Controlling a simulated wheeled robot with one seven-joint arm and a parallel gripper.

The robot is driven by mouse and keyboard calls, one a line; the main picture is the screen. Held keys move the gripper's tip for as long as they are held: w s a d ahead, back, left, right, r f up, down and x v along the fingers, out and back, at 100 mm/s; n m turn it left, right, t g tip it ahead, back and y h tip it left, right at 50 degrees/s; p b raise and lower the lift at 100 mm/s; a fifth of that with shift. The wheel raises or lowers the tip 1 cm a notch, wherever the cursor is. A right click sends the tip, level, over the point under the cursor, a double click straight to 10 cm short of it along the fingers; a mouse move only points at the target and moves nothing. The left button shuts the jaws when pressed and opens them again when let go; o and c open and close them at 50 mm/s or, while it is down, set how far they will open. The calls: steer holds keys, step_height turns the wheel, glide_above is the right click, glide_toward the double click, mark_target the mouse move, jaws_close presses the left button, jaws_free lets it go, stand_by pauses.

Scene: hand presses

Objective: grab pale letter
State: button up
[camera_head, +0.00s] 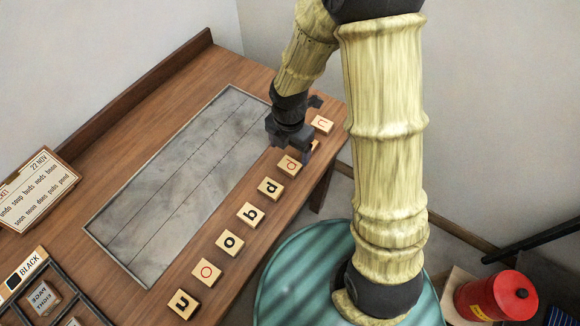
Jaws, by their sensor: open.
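A row of light wooden letter blocks lies along the right side of the table, with black or red letters; which one counts as pale I cannot tell. From the front they are a black u (182,304), a red o (206,272), a black o (230,242), a black b-like letter (251,215), a black p-like letter (270,189) and a red d-like letter (289,165). At the far end is a red u-like letter (322,124). Another block (315,145) is mostly hidden behind my gripper (292,143), which is open, pointing down just beyond the red d-like block.
A grey inset plate (170,185) fills the table's middle, beside the row. A word card (35,188) and a dark divided tray (52,272) labelled BLACK are at left. A red can (495,297) stands at lower right. A raised rail (130,95) edges the table's back.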

mark_target(290, 165)
steer(key=shift+f, duration=1.1)
steer(key=shift+f, duration=2.65)
steer(key=c, duration=1.1)
steer(key=shift+o, duration=0.2)
steer(key=shift+r, duration=0.15)
step_height(290, 165, up, 10)
steer(key=shift+p, duration=0.3)
